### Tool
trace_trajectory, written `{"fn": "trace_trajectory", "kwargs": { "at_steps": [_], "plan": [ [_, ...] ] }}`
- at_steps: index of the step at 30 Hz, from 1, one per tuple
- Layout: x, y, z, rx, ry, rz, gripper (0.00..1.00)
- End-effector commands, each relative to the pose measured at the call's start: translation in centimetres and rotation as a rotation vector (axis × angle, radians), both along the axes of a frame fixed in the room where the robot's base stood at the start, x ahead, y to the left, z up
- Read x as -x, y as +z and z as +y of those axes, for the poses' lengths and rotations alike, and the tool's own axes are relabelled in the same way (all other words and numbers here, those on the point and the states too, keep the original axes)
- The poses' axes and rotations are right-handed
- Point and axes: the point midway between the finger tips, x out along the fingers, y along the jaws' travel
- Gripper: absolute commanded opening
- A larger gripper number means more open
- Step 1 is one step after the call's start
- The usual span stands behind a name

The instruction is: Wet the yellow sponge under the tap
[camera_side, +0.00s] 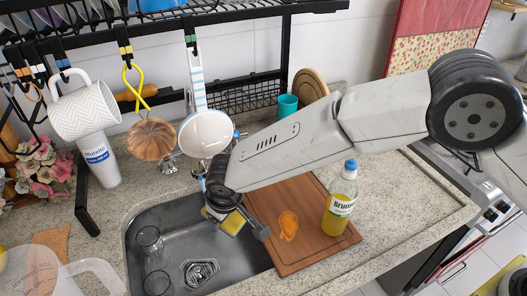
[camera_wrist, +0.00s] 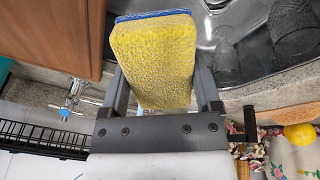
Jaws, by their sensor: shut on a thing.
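The yellow sponge (camera_wrist: 152,62), with a blue layer along one face, is between the two fingers of my gripper (camera_wrist: 160,80) in the wrist view. My gripper is shut on it. In the side view the sponge (camera_side: 232,223) and my gripper (camera_side: 237,218) are over the upper right part of the metal sink (camera_side: 136,232), by the cutting board's edge. A chrome tap (camera_wrist: 70,98) with a blue handle shows at the left of the wrist view, apart from the sponge. I see no running water. My arm hides much of the tap area in the side view.
Two clear glasses (camera_side: 150,240) stand in the sink's left part, left of the drain (camera_side: 200,272). The cutting board (camera_side: 300,250) bears an orange patch and a yellow bottle (camera_side: 341,200). A black rack (camera_side: 150,22) with a hanging ladle, pan and mug stands behind.

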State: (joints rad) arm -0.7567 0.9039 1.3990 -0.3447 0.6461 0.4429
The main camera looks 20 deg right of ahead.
Motion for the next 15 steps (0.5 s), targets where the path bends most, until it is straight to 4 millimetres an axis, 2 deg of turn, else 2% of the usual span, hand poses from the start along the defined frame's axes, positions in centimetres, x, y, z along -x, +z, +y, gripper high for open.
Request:
{"fn": "trace_trajectory", "kwargs": {
  "at_steps": [4, 15],
  "plan": [
    [-1.3, -0.2, 0.0, -0.002, -0.003, 0.001, 0.34],
    [-1.7, -3.3, 0.0, 0.001, 0.001, 0.002, 0.34]
  ]
}}
